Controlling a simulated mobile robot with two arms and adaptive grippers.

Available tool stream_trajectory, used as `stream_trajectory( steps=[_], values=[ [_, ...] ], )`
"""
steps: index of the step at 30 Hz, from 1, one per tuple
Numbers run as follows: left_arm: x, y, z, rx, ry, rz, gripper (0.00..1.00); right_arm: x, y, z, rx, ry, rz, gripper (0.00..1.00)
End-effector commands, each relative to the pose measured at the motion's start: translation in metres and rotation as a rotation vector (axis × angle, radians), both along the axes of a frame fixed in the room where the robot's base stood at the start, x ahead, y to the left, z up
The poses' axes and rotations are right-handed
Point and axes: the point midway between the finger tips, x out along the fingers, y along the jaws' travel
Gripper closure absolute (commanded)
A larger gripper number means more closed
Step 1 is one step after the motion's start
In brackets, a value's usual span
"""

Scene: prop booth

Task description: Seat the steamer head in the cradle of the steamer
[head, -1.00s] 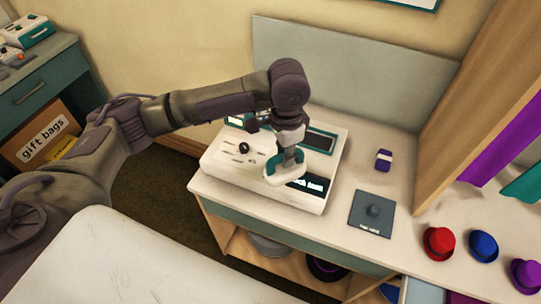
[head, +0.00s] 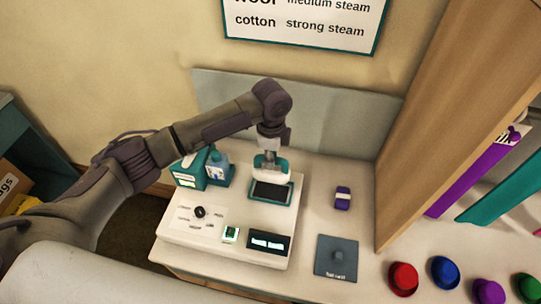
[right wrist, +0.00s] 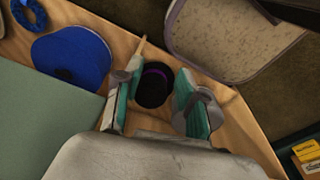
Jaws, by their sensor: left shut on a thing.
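The steamer (head: 183,236) is a white box on the counter with a black knob, a small lit screen and a dark display at its front. Its cradle (head: 268,192) is a dark rectangular recess with a teal rim at the back right. My left gripper (head: 270,163) points down over the cradle's back part, shut on the white steamer head (head: 266,172), which the fingers partly hide. I cannot tell whether the head touches the cradle. My right gripper (right wrist: 154,100) is open and empty in the right wrist view; it is out of the head view.
A grey pad (head: 336,262) and a small purple-and-white object (head: 343,197) lie right of the steamer. Several coloured hats, including a red one (head: 403,278), stand farther right. A teal-and-white box (head: 188,170) stands behind-left. A black hat (right wrist: 154,86) shows between the right fingers.

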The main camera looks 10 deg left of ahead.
Motion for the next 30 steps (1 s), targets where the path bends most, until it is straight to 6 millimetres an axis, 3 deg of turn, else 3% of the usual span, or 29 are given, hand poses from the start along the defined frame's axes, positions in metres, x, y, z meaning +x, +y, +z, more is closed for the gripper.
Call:
stream_trajectory(
  steps=[6,9,18,19,30],
  values=[
    [0.0,0.0,-0.016,-0.001,-0.002,0.001,1.0,-0.035,0.001,-0.02,-0.001,0.05,0.0,0.6],
    [0.001,0.0,-0.026,-0.001,-0.002,0.001,1.0,-0.042,-0.001,-0.03,-0.003,0.06,0.002,0.6],
    [0.001,0.0,-0.052,-0.001,-0.003,0.002,1.0,-0.01,-0.005,-0.057,-0.007,0.014,0.004,0.6],
    [0.0,0.0,-0.051,-0.001,-0.002,0.002,1.0,-0.008,-0.005,-0.053,-0.006,0.011,0.004,0.6],
    [0.001,0.0,-0.061,-0.001,-0.003,0.002,1.0,-0.022,-0.006,-0.054,-0.008,0.03,0.004,0.6]
  ],
)
